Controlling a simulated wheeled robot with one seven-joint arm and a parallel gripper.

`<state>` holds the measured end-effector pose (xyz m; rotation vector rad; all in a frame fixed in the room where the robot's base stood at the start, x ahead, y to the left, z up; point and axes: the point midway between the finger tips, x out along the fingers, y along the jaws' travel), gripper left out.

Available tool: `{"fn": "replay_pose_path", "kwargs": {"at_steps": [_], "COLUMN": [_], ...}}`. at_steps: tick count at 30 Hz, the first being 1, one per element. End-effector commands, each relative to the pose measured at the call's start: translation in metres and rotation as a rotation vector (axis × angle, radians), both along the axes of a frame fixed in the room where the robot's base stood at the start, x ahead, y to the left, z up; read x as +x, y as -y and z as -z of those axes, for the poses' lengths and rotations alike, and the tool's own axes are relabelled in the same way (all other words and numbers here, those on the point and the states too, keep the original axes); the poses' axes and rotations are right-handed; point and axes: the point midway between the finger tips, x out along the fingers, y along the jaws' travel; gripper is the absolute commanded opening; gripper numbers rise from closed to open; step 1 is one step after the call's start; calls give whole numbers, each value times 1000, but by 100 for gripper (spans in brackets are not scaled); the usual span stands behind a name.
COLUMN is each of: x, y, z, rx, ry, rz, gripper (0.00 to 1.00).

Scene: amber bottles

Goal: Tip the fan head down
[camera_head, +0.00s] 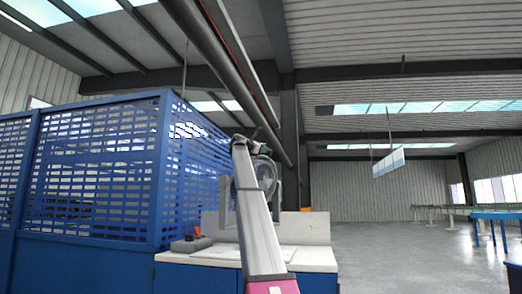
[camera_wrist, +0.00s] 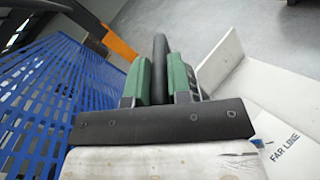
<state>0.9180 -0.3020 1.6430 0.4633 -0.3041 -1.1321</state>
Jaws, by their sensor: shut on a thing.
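The fan (camera_head: 266,174) stands on the pale counter in the head view, its round head partly hidden behind my arm. In the wrist view a dark, thick rim of the fan head (camera_wrist: 160,52) stands edge-on between the green pads of my gripper (camera_wrist: 165,78). My gripper is shut on this rim. In the head view my gripper (camera_head: 256,148) is small and at the top of the fan head. The rest of the fan is hidden in the wrist view, and the tilt of its head is hard to tell.
A blue slatted fence (camera_head: 95,165) stands close on the left. The counter (camera_head: 215,257) carries a small red-and-black object (camera_head: 196,236). A white surface marked "FAR LINE" (camera_wrist: 290,135) lies at the right in the wrist view. Open floor (camera_head: 410,255) extends to the right.

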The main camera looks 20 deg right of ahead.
Motion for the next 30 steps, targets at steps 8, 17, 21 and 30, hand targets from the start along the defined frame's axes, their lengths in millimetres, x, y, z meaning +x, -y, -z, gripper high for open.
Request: {"fn": "replay_pose_path", "kwargs": {"at_steps": [8,17,21,30], "x": [1,-6,-17,-37], "y": [0,-16,-40,-85], "z": [0,1,2,1], "rx": [2,1,1,2], "ry": [0,0,1,0], "rz": [0,-2,-3,-1], "gripper": [42,42,42,42]}}
